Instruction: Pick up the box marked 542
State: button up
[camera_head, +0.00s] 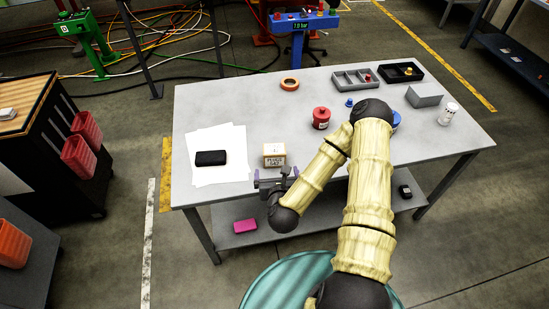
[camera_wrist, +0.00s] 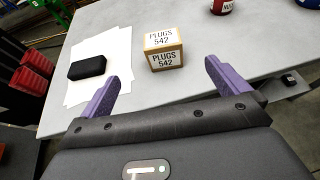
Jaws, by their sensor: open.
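A small tan cardboard box (camera_head: 274,155) with white labels stands near the front edge of the grey table. In the wrist view, the box (camera_wrist: 163,50) reads "PLUGS 542" on its top and front. My gripper (camera_head: 276,173) is just in front of the box, at the table's front edge. In the wrist view, its two purple fingers (camera_wrist: 162,80) are spread wide and empty, with the box beyond them and between their directions. The fingers do not appear to touch the box.
A black case (camera_head: 211,158) lies on white paper sheets (camera_head: 230,136) to the left. A red container (camera_head: 321,118), orange tape roll (camera_head: 289,84), grey divided tray (camera_head: 347,81), black tray (camera_head: 394,73), grey block (camera_head: 424,97) and white-capped jar (camera_head: 448,114) stand farther back or right.

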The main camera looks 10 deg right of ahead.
aim_at(274, 151)
jog(key=shift+d, duration=0.1)
dwell(0.3)
jog(key=b+x, duration=0.2)
jog(key=b, duration=0.5)
jog(key=shift+w+d+f+b, duration=0.1)
jog(key=shift+w+f+b, duration=0.15)
jog(key=shift+f+b, duration=0.1)
jog(key=x, duration=0.3)
jog(key=p+x, duration=0.1)
jog(key=x, duration=0.5)
jog(key=shift+w+r, duration=0.1)
jog(key=shift+r, duration=0.25)
jog(key=shift+w+f, duration=0.15)
jog(key=shift+w, duration=0.1)
jog(key=shift+p+x, duration=0.95)
jog(key=shift+x, duration=1.65)
